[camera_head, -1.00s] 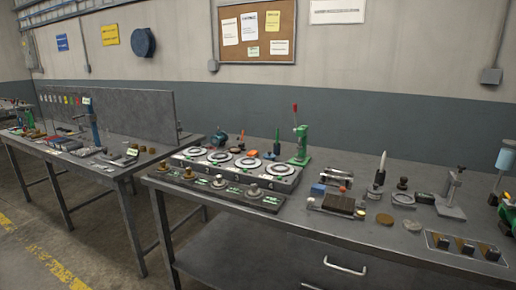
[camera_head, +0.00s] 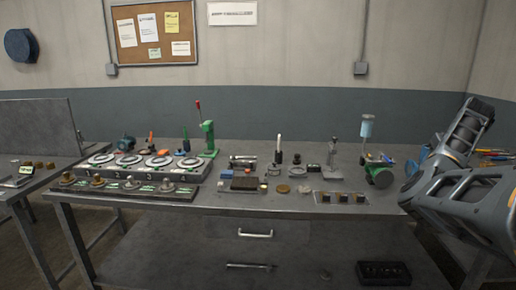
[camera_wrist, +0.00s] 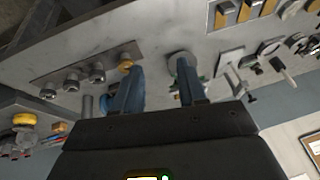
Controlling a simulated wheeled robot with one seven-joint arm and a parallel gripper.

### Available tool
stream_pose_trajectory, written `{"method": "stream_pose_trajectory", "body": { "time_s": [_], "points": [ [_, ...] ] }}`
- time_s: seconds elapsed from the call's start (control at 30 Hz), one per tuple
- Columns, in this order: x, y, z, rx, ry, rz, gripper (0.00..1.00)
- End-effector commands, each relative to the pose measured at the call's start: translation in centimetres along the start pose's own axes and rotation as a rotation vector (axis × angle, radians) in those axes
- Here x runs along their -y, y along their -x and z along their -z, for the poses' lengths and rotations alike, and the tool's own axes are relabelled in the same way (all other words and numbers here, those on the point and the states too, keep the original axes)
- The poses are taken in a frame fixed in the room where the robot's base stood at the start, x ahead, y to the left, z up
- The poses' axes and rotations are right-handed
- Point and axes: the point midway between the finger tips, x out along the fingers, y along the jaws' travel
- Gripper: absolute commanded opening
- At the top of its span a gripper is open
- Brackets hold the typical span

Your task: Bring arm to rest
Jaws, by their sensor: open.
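My gripper (camera_wrist: 158,84) shows in the wrist view with its two blue fingers apart and nothing between them. It is open. A grey benchtop with tools lies beyond the fingers in that view. In the head view my arm is raised at the right edge, beside the right end of the workbench (camera_head: 230,206). The fingertips cannot be made out in the head view.
On the bench stand a long dial fixture (camera_head: 118,177), a green press (camera_head: 208,139), a plate with dark blocks (camera_head: 340,198) and a green device with a blue-topped post (camera_head: 379,174). A black tray (camera_head: 384,274) sits low at the right. A second bench (camera_head: 37,178) is at the left.

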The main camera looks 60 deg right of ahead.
Motion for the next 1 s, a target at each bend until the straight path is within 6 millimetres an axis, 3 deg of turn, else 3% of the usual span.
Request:
{"method": "stream_pose_trajectory", "body": {
  "time_s": [0.27, 0.47, 0.7, 1.0],
  "points": [
    [2.0, -5.0, -2.4, -0.005, 0.027, -0.071, 0.41],
    [4.3, -9.9, -5.5, -0.025, 0.075, -0.153, 0.41],
    [9.2, -16.5, -11.6, -0.099, 0.201, -0.269, 0.41],
    [16.4, -20.9, -20.4, -0.245, 0.41, -0.323, 0.41]
  ]
}}
